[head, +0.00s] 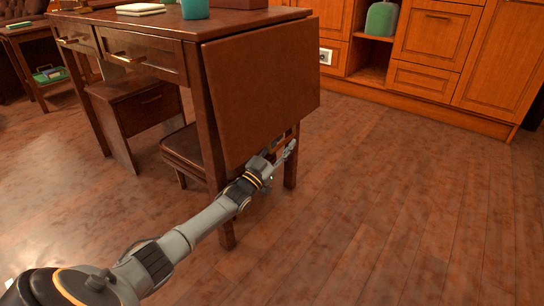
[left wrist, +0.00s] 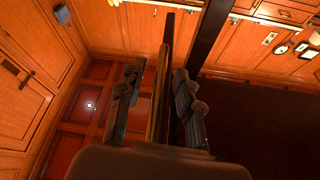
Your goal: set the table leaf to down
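The table leaf (head: 262,85) is a flat brown panel on the right end of the dark wooden table (head: 190,22). It hangs down nearly upright from the tabletop edge, beside the table legs. My left gripper (head: 283,154) is low at the leaf's bottom edge, reaching in from the left. In the left wrist view, the fingers of my left gripper (left wrist: 158,72) stand apart, on either side of a thin upright board that looks like the leaf seen edge-on. I cannot tell whether they touch it. My right gripper is out of view.
A stool or chair seat (head: 183,150) and a drawer unit (head: 140,105) stand under the table. Wooden cabinets (head: 440,40) line the back. The wooden floor (head: 400,190) to the right is clear. A teal cup (head: 195,9) stands on the tabletop.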

